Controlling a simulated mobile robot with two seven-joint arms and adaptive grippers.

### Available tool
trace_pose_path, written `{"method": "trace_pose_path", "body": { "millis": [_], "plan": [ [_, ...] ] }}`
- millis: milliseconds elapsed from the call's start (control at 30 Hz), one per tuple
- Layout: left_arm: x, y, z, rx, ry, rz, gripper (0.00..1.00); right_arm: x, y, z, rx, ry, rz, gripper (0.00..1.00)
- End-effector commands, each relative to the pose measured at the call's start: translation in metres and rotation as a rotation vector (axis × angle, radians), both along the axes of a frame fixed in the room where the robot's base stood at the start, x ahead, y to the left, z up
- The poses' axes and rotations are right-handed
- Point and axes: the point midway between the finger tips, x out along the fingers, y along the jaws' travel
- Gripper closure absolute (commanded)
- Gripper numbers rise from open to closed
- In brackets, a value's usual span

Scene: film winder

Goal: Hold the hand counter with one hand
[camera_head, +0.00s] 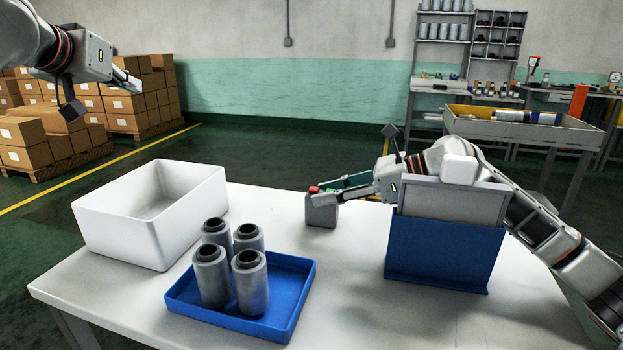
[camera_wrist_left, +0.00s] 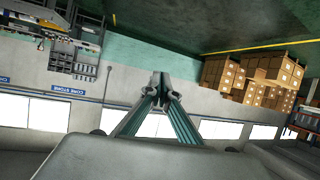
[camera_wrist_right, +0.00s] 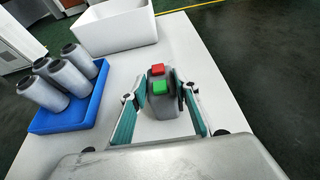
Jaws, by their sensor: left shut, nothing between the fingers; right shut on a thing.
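The hand counter (camera_head: 321,213) is a small grey block with a red and a green button on top. It is at the far edge of the white table, upright; I cannot tell whether its base touches the tabletop. My right gripper (camera_head: 328,190) reaches it from the right and is shut on it. In the right wrist view the hand counter (camera_wrist_right: 163,104) sits between the two teal fingers of the gripper (camera_wrist_right: 162,94), buttons uncovered. My left gripper (camera_head: 132,83) is raised at the upper left, shut and empty; its fingertips meet in the left wrist view (camera_wrist_left: 160,80).
On the white table (camera_head: 345,315) stand an empty white bin (camera_head: 120,232), a blue tray (camera_head: 277,328) with several grey rolls (camera_head: 251,283), and a blue holder (camera_head: 440,255) with a grey box-shaped part, close to my right arm. Stacked cartons (camera_head: 140,110) are behind on the left.

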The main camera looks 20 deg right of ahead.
Motion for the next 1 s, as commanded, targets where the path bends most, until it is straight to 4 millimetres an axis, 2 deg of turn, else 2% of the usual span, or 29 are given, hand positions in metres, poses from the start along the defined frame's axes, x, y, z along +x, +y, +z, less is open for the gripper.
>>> {"method": "trace_pose_path", "body": {
  "millis": [33,100,200,300,400,500,600,1000],
  "plan": [
    [-0.019,-0.042,0.013,-0.009,0.022,-0.046,1.0,0.0,0.0,-0.004,-0.002,0.006,0.0,0.9],
    [-0.046,-0.092,0.016,-0.008,0.072,-0.097,1.0,0.0,0.0,-0.004,-0.002,0.006,0.0,0.9],
    [-0.086,-0.159,0.0,0.028,0.152,-0.159,1.0,0.0,0.0,-0.004,-0.001,0.006,0.001,0.9],
    [-0.122,-0.211,-0.026,0.082,0.22,-0.199,1.0,0.0,0.0,-0.004,-0.001,0.006,0.0,0.9],
    [-0.153,-0.248,-0.05,0.133,0.268,-0.228,1.0,0.0,0.0,-0.004,-0.001,0.006,0.0,0.9],
    [-0.175,-0.271,-0.066,0.175,0.297,-0.244,1.0,0.0,0.0,-0.004,-0.001,0.006,0.0,0.9],
    [-0.188,-0.284,-0.076,0.199,0.314,-0.253,1.0,0.0,0.0,-0.004,-0.002,0.006,0.0,0.9],
    [-0.194,-0.289,-0.081,0.211,0.321,-0.255,1.0,0.0,0.0,-0.004,-0.002,0.006,0.0,0.9]
  ]
}}
